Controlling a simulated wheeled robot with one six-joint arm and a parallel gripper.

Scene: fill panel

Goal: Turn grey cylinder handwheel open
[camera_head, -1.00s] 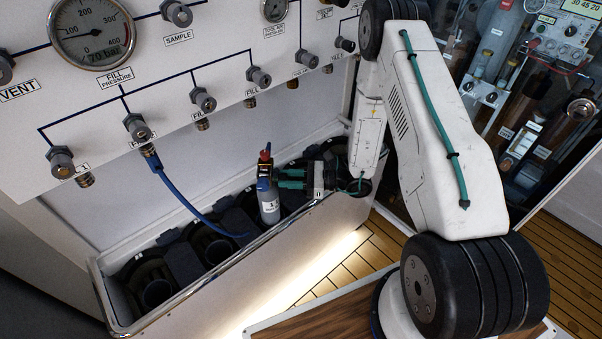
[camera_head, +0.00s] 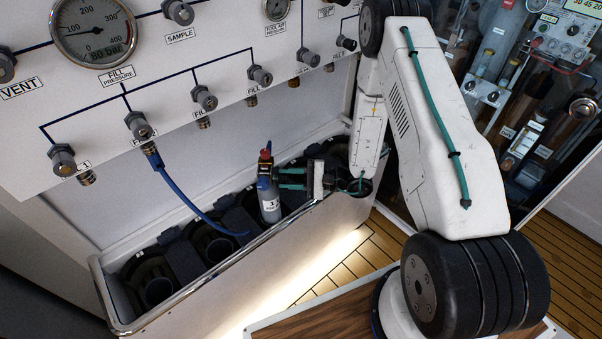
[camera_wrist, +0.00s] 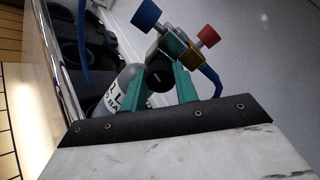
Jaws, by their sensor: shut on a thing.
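The grey cylinder (camera_head: 269,208) stands upright in a compartment of the long rack, with its valve on top. In the wrist view its labelled grey body (camera_wrist: 120,92) is partly hidden behind a finger. The brass valve block (camera_wrist: 174,45) carries a blue knob (camera_wrist: 146,14), a red knob (camera_wrist: 208,36) and a black round handwheel (camera_wrist: 159,77) facing my gripper. My gripper (camera_head: 280,179) reaches in from the right at valve height. Its teal fingers are shut on the black handwheel, one on each side.
The rack (camera_head: 170,295) has a metal front rail and several dark compartments. A blue hose (camera_head: 185,198) runs from the panel down into the rack. The panel above carries several grey knobs and a pressure gauge (camera_head: 95,30).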

